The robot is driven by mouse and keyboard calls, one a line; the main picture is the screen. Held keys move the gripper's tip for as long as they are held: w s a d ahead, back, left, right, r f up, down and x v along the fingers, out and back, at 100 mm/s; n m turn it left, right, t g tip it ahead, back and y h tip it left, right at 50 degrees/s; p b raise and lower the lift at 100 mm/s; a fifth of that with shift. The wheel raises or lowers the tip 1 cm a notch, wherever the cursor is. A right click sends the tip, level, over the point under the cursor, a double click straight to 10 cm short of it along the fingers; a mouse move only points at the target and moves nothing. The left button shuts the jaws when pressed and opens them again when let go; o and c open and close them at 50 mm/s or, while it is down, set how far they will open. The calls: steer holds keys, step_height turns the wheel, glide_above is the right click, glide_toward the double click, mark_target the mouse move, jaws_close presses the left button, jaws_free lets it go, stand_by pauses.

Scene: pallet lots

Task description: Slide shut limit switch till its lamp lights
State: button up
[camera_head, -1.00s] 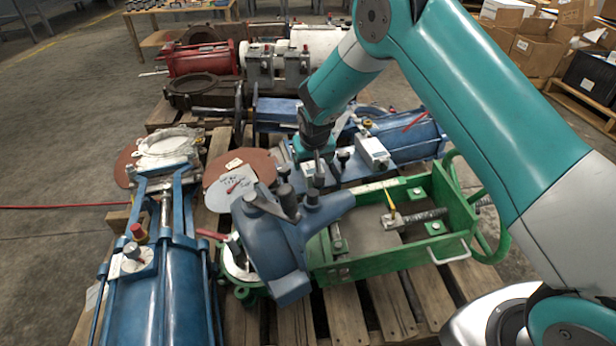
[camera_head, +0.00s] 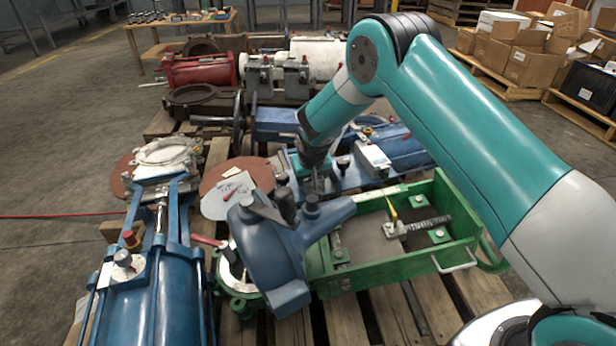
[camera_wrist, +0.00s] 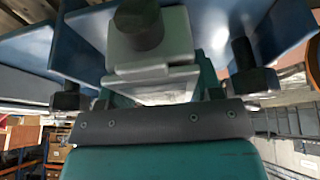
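My gripper (camera_head: 318,184) points down over the blue assembly in the middle of the pallet, behind the blue valve body. In the wrist view, the dark fingertips of my gripper (camera_wrist: 158,86) stand wide apart at left and right. A light grey block with a black round knob (camera_wrist: 138,25) shows between and beyond them; I cannot tell whether it is the limit switch. No finger clearly touches it. In the head view a pale grey box (camera_head: 373,160) sits on the blue assembly just right of my gripper. I cannot make out a lit lamp.
A blue valve body (camera_head: 268,250) and a green frame (camera_head: 400,265) stand close in front of my gripper. A blue cylinder unit (camera_head: 130,300) lies at the left. Red equipment (camera_head: 200,70) is behind. Cardboard boxes (camera_head: 530,65) stand at back right.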

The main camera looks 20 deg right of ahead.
steer(key=shift+d+r+p, duration=0.25)
steer(key=shift+d+p, duration=0.05)
steer(key=shift+p, duration=0.6)
steer(key=shift+d+f, duration=0.1)
steer(key=shift+f, duration=0.05)
steer(key=o, duration=1.2)
steer(key=shift+o, duration=0.2)
steer(key=p+v, duration=0.7)
steer(key=v, duration=1)
steer(key=shift+s+p, duration=0.15)
steer(key=shift+p, duration=0.25)
